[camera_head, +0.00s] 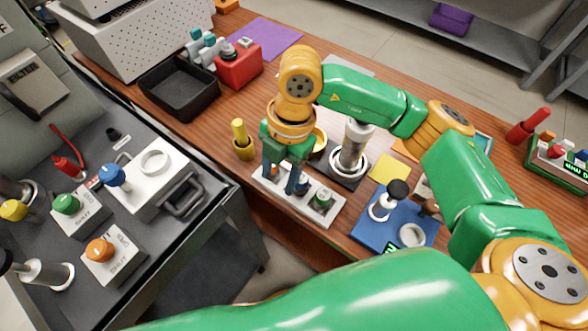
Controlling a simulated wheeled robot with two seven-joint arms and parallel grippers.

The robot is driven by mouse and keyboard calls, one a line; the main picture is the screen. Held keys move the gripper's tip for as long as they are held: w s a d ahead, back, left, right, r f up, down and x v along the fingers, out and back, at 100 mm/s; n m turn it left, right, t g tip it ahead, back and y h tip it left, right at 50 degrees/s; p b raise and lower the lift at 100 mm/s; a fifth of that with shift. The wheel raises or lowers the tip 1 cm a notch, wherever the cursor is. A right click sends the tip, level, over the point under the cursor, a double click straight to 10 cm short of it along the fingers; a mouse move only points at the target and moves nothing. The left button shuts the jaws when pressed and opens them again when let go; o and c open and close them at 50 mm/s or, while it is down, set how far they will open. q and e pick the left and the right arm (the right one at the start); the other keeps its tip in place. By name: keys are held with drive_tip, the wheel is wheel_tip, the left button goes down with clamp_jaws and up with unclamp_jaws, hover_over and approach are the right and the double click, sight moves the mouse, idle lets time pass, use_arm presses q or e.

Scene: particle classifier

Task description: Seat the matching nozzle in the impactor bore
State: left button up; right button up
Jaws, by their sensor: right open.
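My right gripper (283,180) points down over a white rack (268,187) on the wooden table. Its jaws are open, with one finger near an orange-topped piece and the other near a blue piece (304,187). I cannot tell whether they touch anything. A green-topped piece (323,199) stands at the rack's right end. These look like the nozzles; the fingers partly hide the rack and its left pieces. A metal column (354,146) with a white ring at its base stands behind right of the rack, likely the impactor. Its bore cannot be made out. My left gripper is out of view.
A yellow cylinder (242,139) stands left of the gripper. A blue base (368,232) with a black-knobbed piece (397,190) is right of the rack. A black tray (160,104) and red box (238,70) lie behind left. A dark cart (150,254) stands at left.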

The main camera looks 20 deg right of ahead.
sight(301, 184)
drive_tip(key=d, duration=0.1)
drive_tip(key=w+d+m+h, duration=0.1)
drive_tip(key=d, duration=0.1)
drive_tip(key=w+d+h, duration=0.1)
drive_tip(key=shift+d+f+m+t, duration=0.1)
drive_tip(key=shift+d+m+t, duration=0.2)
drive_tip(key=shift+t, duration=0.1)
drive_tip(key=f, duration=0.2)
drive_tip(key=f+p, duration=0.1)
drive_tip(key=f, duration=0.2)
drive_tip(key=shift+s+d+f, duration=0.1)
drive_tip(key=shift+s+f, duration=0.2)
drive_tip(key=shift+s, duration=0.05)
drive_tip(key=shift+w+f, duration=0.1)
drive_tip(key=shift+f, duration=0.3)
clamp_jaws()
